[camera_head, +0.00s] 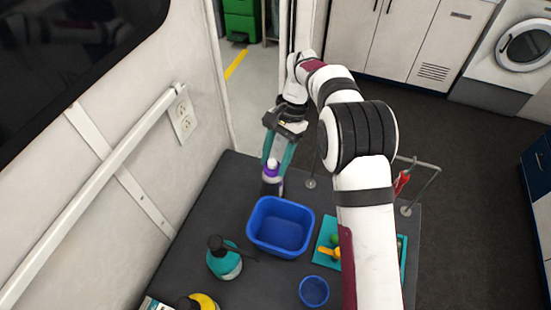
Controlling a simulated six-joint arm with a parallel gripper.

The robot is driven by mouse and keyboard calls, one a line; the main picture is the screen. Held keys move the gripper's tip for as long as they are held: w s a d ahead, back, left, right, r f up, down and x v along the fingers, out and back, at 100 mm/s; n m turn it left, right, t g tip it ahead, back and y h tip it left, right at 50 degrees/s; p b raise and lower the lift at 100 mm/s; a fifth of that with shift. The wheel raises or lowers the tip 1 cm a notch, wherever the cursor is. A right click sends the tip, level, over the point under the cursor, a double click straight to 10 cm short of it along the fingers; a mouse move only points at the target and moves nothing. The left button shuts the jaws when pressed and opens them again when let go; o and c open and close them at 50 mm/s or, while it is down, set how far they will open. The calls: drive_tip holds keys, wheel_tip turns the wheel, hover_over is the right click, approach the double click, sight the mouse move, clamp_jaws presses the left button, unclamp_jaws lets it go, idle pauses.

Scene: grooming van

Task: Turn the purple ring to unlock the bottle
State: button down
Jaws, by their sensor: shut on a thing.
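A small bottle (272,186) with a dark lower body stands upright on the dark table, just behind the blue tub. Its purple ring (272,174) shows below a pale top. My gripper (276,162) points down over the bottle, with a teal finger on either side of its upper part. It is shut on the bottle's top at about the height of the purple ring. The exact contact is too small to tell.
A blue tub (254,243) stands directly in front of the bottle. A teal pump bottle (224,260), a yellow bottle (203,301) and a small blue bowl (313,291) stand nearer. A teal tray (325,232) is partly behind my arm. The wall (130,110) rises left of the table.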

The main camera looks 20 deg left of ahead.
drive_tip(key=n+h, duration=0.1)
drive_tip(key=n, duration=0.3)
drive_tip(key=n+h, duration=0.1)
drive_tip(key=n, duration=0.1)
drive_tip(key=shift+a+h, duration=0.25)
drive_tip(key=shift+h, duration=0.05)
drive_tip(key=n+h, duration=0.1)
drive_tip(key=n, duration=0.2)
drive_tip(key=n+t+h, duration=0.1)
drive_tip(key=n, duration=0.2)
drive_tip(key=shift+s+a+n, duration=0.1)
drive_tip(key=shift+a+n, duration=0.1)
drive_tip(key=shift+n, duration=0.2)
drive_tip(key=shift+c, duration=1.4)
unclamp_jaws()
drive_tip(key=r, duration=0.2)
drive_tip(key=d+r, duration=0.1)
drive_tip(key=r, duration=0.2)
drive_tip(key=shift+d, duration=0.2)
drive_tip(key=d+r, duration=0.6)
drive_tip(key=d, duration=0.4)
drive_tip(key=shift+w, duration=0.3)
